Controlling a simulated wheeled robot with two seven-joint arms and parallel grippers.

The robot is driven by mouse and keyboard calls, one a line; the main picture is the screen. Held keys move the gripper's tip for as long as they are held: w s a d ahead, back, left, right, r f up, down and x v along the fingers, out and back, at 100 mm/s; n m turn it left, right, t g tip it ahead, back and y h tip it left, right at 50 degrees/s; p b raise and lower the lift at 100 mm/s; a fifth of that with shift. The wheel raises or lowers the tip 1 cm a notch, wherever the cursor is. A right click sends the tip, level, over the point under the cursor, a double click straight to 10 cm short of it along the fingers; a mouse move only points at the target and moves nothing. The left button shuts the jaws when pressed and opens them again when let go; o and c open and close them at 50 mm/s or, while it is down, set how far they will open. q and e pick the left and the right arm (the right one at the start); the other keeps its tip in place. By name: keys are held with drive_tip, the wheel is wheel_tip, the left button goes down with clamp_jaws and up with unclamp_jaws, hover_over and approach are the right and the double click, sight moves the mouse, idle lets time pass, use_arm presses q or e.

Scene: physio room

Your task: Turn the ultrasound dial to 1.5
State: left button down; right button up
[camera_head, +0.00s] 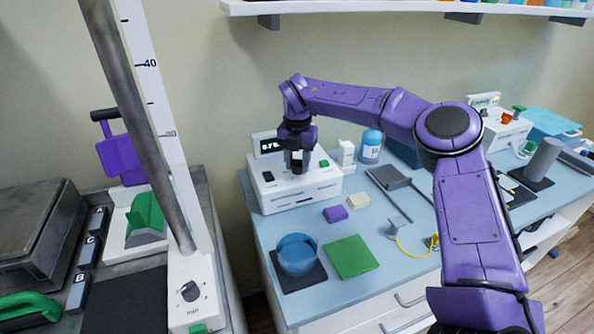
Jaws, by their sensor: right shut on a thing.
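The white ultrasound unit (285,196) stands on the blue table top, with a dark display (270,146) at its back left. The display shows small white digits that seem to begin with 0.7; the rest is hard to read. My right gripper (297,164) points straight down over the middle of the unit's top and is shut on the dark dial (297,168). The fingers hide most of the dial and any marks around it. My left gripper is out of view.
A blue-capped bottle (371,147) and a white box (346,154) stand right of the unit. A tall scale post (150,120) rises at the left.

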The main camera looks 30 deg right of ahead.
drive_tip(key=m+b, duration=1.3)
drive_tip(key=shift+w+f+m, duration=0.1)
drive_tip(key=shift+f+m, duration=0.2)
drive_tip(key=shift+m, duration=0.1)
drive_tip(key=m+b, duration=0.3)
drive_tip(key=shift+r+m+b, duration=0.1)
drive_tip(key=shift+m+b, duration=0.55)
drive_tip(key=shift+m, duration=0.55)
drive_tip(key=o, duration=1.1)
drive_tip(key=shift+c, duration=0.2)
drive_tip(key=shift+d, duration=0.15)
drive_tip(key=shift+r, duration=0.1)
wheel_tip(320, 180, up, 11)
drive_tip(key=p, duration=0.7)
drive_tip(key=shift+f+p, duration=0.2)
drive_tip(key=shift+p, duration=0.1)
